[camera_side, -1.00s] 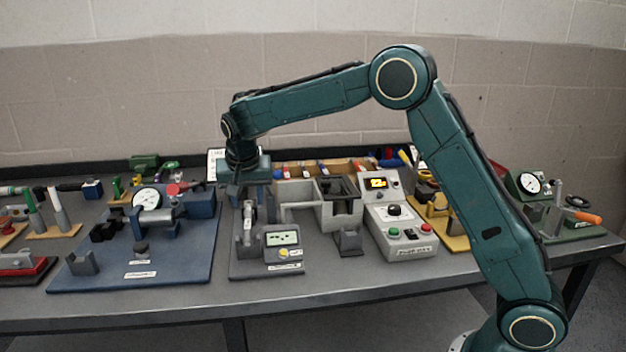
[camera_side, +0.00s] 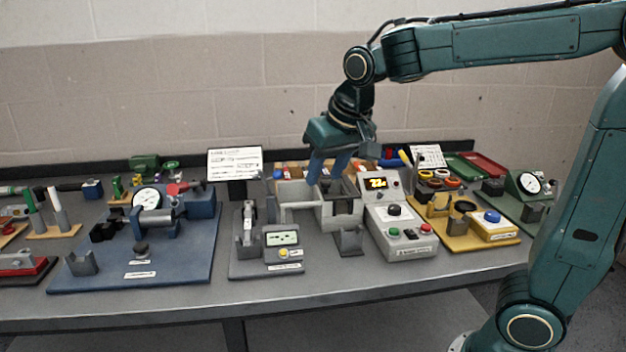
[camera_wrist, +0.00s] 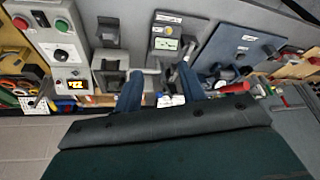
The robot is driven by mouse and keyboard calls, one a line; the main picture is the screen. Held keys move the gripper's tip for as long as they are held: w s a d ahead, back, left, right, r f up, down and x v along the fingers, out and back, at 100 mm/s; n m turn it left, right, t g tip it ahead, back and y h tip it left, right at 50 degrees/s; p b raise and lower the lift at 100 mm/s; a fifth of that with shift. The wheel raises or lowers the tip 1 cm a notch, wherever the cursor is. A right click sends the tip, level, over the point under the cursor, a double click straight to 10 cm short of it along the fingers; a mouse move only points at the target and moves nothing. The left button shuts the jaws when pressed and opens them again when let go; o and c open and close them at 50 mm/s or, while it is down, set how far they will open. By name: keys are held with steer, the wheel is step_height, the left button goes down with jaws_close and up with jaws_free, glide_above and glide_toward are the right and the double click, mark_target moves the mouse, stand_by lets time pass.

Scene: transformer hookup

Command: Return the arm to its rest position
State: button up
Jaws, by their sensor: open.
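My gripper (camera_side: 329,168) is open and empty, with its two blue fingers apart. In the side view it hangs tilted above the grey open-topped bin unit (camera_side: 287,197) in the middle of the bench, with clear air around the hand. In the wrist view the blue fingers of my gripper (camera_wrist: 160,92) point away toward the bench fixtures, and nothing lies between them.
A grey control box with a lit yellow display (camera_side: 398,222) stands right of the bins. A yellow fixture (camera_side: 450,228) is further right. A blue fixture plate (camera_side: 185,262) with a gauge is at left. A white card (camera_side: 236,162) stands behind.

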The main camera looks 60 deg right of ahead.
steer(key=s+a+f+n, duration=0.1)
steer(key=s+f+n, duration=0.1)
steer(key=s, duration=0.7)
steer(key=s+f+n+t+y, duration=0.1)
steer(key=s+n, duration=0.1)
steer(key=s, duration=0.7)
steer(key=shift+a+f, duration=0.35)
steer(key=shift+c, duration=0.4)
